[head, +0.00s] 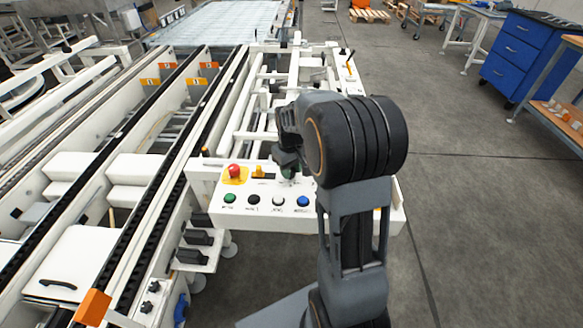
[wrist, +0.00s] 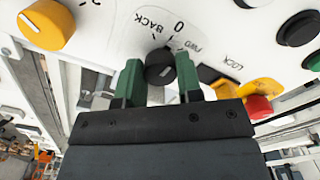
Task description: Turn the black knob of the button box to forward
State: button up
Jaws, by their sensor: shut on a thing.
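The button box (head: 242,213) is a white panel in front of the conveyor frame in the head view. Its black knob (wrist: 160,64) shows in the wrist view, between the printed words BACK, 0 and FWD. My gripper (head: 289,171) reaches down to the panel in the head view and hides the knob there. In the wrist view the green fingers of my gripper (wrist: 159,74) stand one on each side of the knob and are shut on it. The knob's pointer is too unclear to read which mark it faces.
A red stop button (head: 235,170) on yellow and a yellow switch (head: 259,171) sit left of my gripper. A front row holds green, black, white and blue (head: 303,201) buttons. A yellow knob (wrist: 46,24) lies on the other side. Open floor is at right.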

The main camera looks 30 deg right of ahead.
jog(key=m+p, duration=0.1)
jog(key=m, duration=0.3)
jog(key=shift+r, duration=0.1)
jog(key=shift+m+p, duration=0.7)
jog(key=shift+m, duration=1.2)
jog(key=o, duration=0.9)
jog(key=shift+o, duration=0.2)
notch_tip(320, 180, up, 14)
jog(key=p, duration=0.2)
jog(key=shift+f, duration=0.2)
